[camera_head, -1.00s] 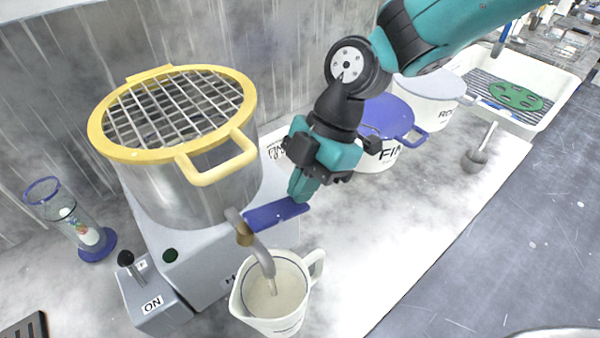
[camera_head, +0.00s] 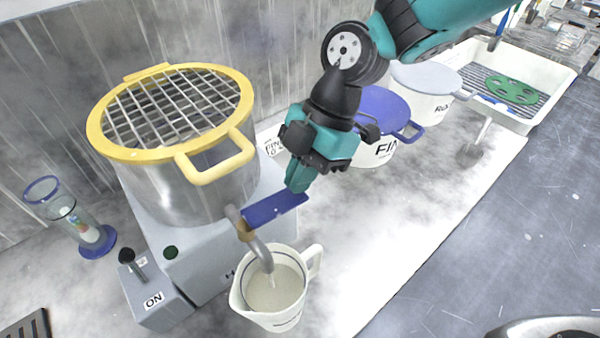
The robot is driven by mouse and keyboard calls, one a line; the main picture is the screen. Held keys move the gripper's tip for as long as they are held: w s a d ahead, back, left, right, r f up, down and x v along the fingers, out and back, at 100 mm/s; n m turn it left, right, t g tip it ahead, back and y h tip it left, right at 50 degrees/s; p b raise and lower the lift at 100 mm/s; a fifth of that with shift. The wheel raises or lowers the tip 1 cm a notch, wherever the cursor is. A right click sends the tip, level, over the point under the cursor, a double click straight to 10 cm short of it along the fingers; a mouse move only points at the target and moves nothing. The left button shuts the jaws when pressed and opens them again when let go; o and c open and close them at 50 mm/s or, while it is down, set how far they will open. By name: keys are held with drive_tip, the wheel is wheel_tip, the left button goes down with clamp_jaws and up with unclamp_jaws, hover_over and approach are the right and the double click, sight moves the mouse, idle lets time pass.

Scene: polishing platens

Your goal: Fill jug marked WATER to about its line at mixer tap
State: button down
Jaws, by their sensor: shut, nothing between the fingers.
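A white jug (camera_head: 238,302) stands upright under the curved grey spout (camera_head: 260,250) of the mixer tap. Cloudy grey liquid (camera_head: 285,295) is inside it, with a thin stream at the spout's mouth. A dark line rings the inner wall, and the liquid surface looks a little below it. The tap's blue lever (camera_head: 268,212) points right above the jug. My gripper (camera_head: 296,188) is shut and empty, its fingertips at the lever's far right end; I cannot tell whether they touch it.
A steel pot with a yellow rim (camera_head: 240,110) stands on the grey mixer body, behind the tap. An ON box (camera_head: 150,300) with a black switch is at lower left. A blue-lidded pot (camera_head: 385,108) and a white sink (camera_head: 550,115) stand right. The white mat (camera_head: 400,225) is clear.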

drive_tip(key=s+a+r+p+v, duration=0.1)
drive_tip(key=v, duration=1.2)
drive_tip(key=shift+r, duration=0.3)
idle(0.7)
